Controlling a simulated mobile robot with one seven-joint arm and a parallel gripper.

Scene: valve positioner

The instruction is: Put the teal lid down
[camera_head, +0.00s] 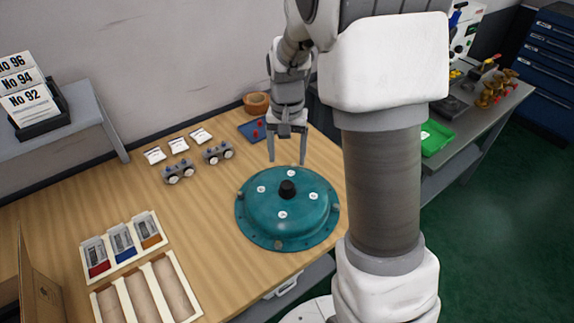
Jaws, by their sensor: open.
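The teal lid (262,219) is a round domed cover with a flange, a black knob (288,188) on top and several white round labels. It sits on the wooden table near the front edge. I cannot tell whether anything is under it. My gripper (287,162) is open and empty, pointing down. Its fingertips appear above and behind the knob, apart from the lid. My arm hides part of the scene right of the lid.
Two grey valve-like parts (179,172) and several white packets (178,146) lie behind left. A blue tray (252,131) and a tape roll (256,102) are at the back. Bins (123,242) stand front left. The table (200,215) left of the lid is clear.

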